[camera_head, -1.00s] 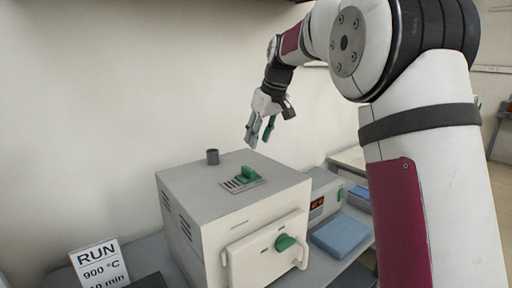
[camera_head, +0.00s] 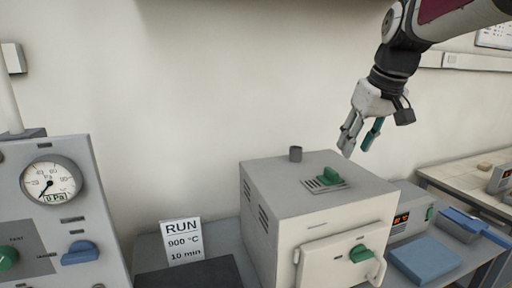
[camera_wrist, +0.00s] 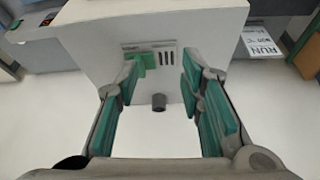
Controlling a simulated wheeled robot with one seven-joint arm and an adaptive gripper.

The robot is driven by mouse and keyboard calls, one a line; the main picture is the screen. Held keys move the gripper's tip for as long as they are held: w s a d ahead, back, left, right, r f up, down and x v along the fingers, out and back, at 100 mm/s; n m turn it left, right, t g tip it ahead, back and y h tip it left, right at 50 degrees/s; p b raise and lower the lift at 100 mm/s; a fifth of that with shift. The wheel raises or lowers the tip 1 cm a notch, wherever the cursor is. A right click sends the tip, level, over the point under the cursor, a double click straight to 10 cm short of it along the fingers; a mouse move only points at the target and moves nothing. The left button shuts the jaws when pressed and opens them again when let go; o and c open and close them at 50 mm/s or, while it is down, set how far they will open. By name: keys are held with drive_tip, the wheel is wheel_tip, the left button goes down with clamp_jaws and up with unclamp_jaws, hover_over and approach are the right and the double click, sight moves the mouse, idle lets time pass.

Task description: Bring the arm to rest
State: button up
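My gripper (camera_head: 360,136) hangs in the air above the right rear of the grey-white muffle furnace (camera_head: 300,205), fingers pointing down and apart from it. In the wrist view my gripper (camera_wrist: 160,112) has its two green-padded fingers spread wide with nothing between them. The furnace top carries a green vent slider (camera_head: 330,176) on a slotted plate and a small dark chimney stub (camera_head: 296,153). The furnace door (camera_head: 340,255), with a green knob (camera_head: 360,254), looks shut.
A sign (camera_head: 184,242) reads RUN 900 °C 10 min. A gauge panel (camera_head: 60,200) reading 0 Pa stands at left. A controller box (camera_head: 408,222) with a lit display and a blue block (camera_head: 425,260) are right of the furnace. Air around my gripper is free.

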drive_tip(key=s+a+f+m, duration=0.1)
drive_tip(key=s+f, duration=0.4)
drive_tip(key=s, duration=0.8)
drive_tip(key=s+a+f+m+h, duration=0.1)
drive_tip(key=s+f, duration=0.4)
drive_tip(key=s, duration=0.9)
drive_tip(key=shift+s+a+f+t, duration=0.2)
drive_tip(key=shift+s+a+t, duration=0.1)
drive_tip(key=shift+a, duration=0.35)
